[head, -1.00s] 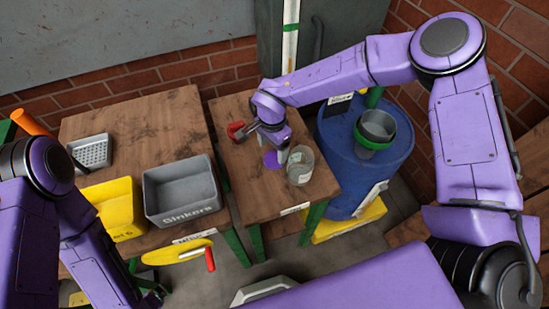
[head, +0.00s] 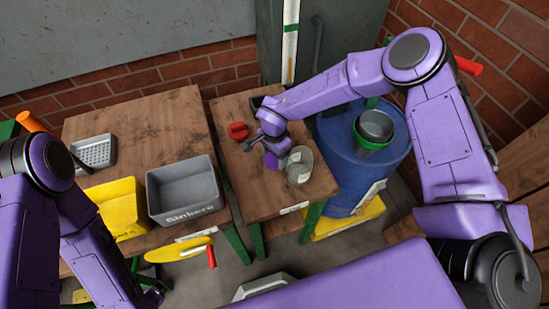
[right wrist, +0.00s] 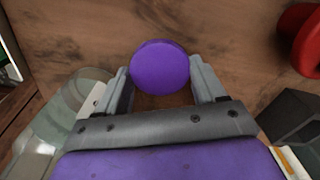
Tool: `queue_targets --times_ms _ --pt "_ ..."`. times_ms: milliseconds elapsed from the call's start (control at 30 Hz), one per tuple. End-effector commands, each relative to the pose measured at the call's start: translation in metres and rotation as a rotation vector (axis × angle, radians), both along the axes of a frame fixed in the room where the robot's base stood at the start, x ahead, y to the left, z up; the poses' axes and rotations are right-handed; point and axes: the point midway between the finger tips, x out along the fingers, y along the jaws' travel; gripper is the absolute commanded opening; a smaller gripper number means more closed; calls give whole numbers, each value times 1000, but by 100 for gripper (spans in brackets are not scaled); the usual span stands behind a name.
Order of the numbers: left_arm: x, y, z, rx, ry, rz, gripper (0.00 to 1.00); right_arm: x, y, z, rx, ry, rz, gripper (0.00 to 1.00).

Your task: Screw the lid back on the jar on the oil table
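The purple lid (head: 271,161) lies on the oil table (head: 235,190), to the left of the clear open jar (head: 299,165). In the right wrist view the lid (right wrist: 160,67) shows as a round purple disc between my fingertips. My right gripper (right wrist: 162,80) is open over it, one finger at each side; narrow gaps seem to show, though contact is hard to judge. The jar's glass (right wrist: 60,110) shows at the left of the wrist view. My left gripper (head: 150,299) is low at the bottom left, far from the jar, and its fingers are unclear.
A red object (head: 237,130) lies on the oil table behind the lid. A blue drum (head: 345,165) with a green-and-grey container (head: 374,130) stands to the right. The left table holds a grey Sinkers bin (head: 185,208), a yellow bin (head: 118,222) and a perforated tray (head: 93,151).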

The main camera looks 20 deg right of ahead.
Motion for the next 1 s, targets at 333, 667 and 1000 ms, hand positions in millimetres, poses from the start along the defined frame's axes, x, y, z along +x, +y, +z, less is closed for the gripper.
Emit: queue_targets --times_ms 333,667,1000 --pt "0 0 0 0 0 0 100 0 0 1 0 0 0 41" --pt "0 0 -7 0 0 0 100 1 0 38 2 -5 -1 41" --pt "0 0 -17 0 0 0 100 1 0 121 2 -5 -1 41"
